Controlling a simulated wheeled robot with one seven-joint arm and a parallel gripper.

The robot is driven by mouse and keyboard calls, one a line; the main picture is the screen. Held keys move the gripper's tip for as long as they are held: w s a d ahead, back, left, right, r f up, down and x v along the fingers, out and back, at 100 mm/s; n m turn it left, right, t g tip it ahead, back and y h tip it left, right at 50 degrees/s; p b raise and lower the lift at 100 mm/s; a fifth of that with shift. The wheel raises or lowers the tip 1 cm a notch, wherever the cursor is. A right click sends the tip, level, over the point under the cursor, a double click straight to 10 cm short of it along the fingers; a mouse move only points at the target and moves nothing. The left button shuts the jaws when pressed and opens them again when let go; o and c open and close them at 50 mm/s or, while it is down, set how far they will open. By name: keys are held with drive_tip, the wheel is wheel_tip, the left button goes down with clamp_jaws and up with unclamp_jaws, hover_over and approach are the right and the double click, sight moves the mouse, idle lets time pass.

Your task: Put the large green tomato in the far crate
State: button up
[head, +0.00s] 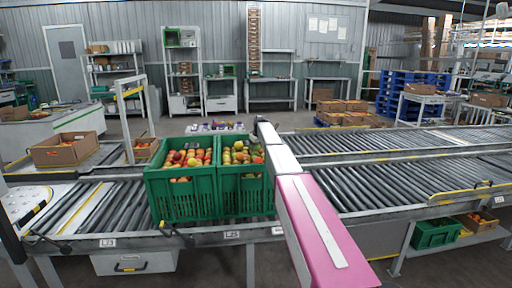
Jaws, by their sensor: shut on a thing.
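Two green crates stand side by side on the near roller conveyor. The left crate (181,203) holds red, orange and yellow tomatoes, with a few green ones. The right crate (243,196) holds green, yellow and red ones. I cannot pick out the large green tomato, and I cannot tell which crate is the far one. My pink and white arm reaches from the bottom right past the right crate's right side, ending near its back. My gripper is not visible; the arm seems to hide it, and whatever it may hold is hidden too.
Purple-and-white items (215,127) lie behind the crates. An open cardboard box (66,150) stands on the left. Another green crate (436,234) sits on a low shelf at the right. The rollers (385,187) right of my arm are clear.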

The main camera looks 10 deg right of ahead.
drive_tip(key=o, duration=0.8)
drive_tip(key=c, duration=0.3)
drive_tip(key=shift+c, duration=0.2)
drive_tip(key=shift+r, duration=3.5)
